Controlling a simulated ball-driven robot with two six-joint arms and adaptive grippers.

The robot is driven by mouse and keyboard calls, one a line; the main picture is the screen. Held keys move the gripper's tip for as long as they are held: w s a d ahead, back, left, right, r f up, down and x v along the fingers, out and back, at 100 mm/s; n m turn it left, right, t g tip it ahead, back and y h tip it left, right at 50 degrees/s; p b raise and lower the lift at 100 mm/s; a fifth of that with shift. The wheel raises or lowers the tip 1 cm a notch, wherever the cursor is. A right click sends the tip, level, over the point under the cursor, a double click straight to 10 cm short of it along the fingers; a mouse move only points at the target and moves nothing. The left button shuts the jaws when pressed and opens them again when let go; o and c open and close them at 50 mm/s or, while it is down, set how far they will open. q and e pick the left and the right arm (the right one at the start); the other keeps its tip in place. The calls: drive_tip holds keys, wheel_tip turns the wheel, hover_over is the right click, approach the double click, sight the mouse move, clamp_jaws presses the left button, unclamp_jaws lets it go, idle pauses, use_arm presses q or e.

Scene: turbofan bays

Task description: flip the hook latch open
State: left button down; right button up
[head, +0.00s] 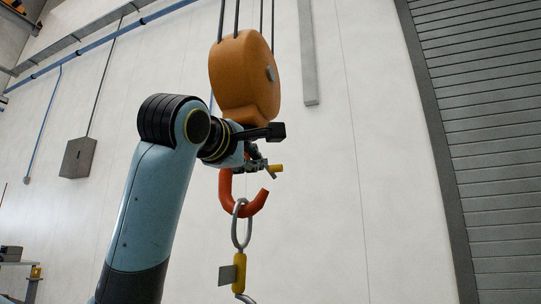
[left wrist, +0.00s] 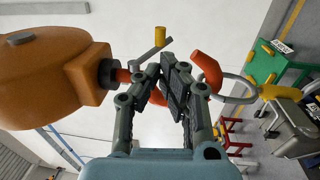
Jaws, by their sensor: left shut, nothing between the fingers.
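The red hook (head: 228,185) hangs under the orange hoist block (head: 243,80); its tip (left wrist: 206,70) shows right of my fingers in the left wrist view. The hook latch is a thin grey bent lever with a yellow tab (head: 276,168); the tab also shows in the left wrist view (left wrist: 160,34). The tab end stands apart from the hook tip. My left gripper (left wrist: 172,68) is shut and empty, close to the latch, between its lever and the hook tip in that view. Contact cannot be told. My wrist hides part of the hook's shank.
A steel ring (head: 240,222) hangs in the hook, with a yellow fitting (head: 239,272) below it. In the left wrist view, a green table (left wrist: 272,65) and grey case (left wrist: 297,125) stand at right. Open space lies right of the hook before the white wall.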

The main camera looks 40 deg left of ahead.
sight(276, 170)
use_arm(q)
drive_tip(key=x, duration=0.4)
drive_tip(key=p+x, duration=0.1)
drive_tip(key=x, duration=0.4)
drive_tip(key=shift+w+f, duration=0.2)
drive_tip(key=shift+w, duration=0.15)
